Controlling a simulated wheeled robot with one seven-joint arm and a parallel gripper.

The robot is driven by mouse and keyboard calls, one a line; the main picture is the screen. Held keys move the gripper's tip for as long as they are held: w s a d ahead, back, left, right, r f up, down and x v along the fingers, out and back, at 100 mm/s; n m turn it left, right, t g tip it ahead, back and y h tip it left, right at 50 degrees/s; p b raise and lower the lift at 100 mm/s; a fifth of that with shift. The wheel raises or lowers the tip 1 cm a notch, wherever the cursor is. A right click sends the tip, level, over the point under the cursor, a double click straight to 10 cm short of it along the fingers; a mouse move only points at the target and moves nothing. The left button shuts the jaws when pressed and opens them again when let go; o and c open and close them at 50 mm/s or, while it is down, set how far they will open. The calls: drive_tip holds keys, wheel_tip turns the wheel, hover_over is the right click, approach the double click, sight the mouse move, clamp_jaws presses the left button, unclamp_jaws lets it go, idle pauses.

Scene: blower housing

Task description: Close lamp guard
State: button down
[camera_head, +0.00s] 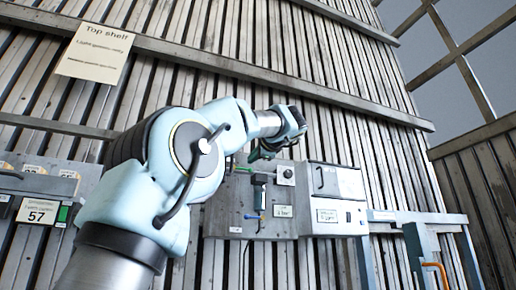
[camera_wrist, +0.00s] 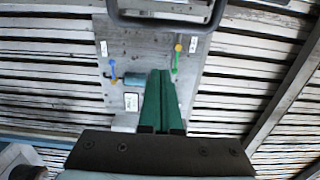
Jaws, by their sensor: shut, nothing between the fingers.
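I cannot pick out the lamp guard with certainty. A grey metal panel (camera_head: 226,218) on the slatted wall carries small fittings, a round dial (camera_head: 286,174) and a blue lever (camera_head: 251,217). The panel also shows in the wrist view (camera_wrist: 140,60), with a blue lever (camera_wrist: 112,70) and a green lever (camera_wrist: 175,60). A dark U-shaped bar (camera_wrist: 165,21) crosses the top of the wrist view; what it belongs to is unclear. My gripper (camera_head: 257,153) is in front of the panel's upper part. Its green fingers (camera_wrist: 160,76) are together and empty, pointing toward the panel.
A pale box (camera_head: 335,182) with a dark handle adjoins the panel on the right. A blue-grey rail and post (camera_head: 415,240) with an orange handle (camera_head: 436,268) stand farther right. A sign marked 57 (camera_head: 38,211) and several fittings are at left. A top-shelf notice (camera_head: 95,52) hangs above.

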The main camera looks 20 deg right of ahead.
drive_tip(key=a, duration=0.4)
drive_tip(key=shift+w+p, duration=0.4)
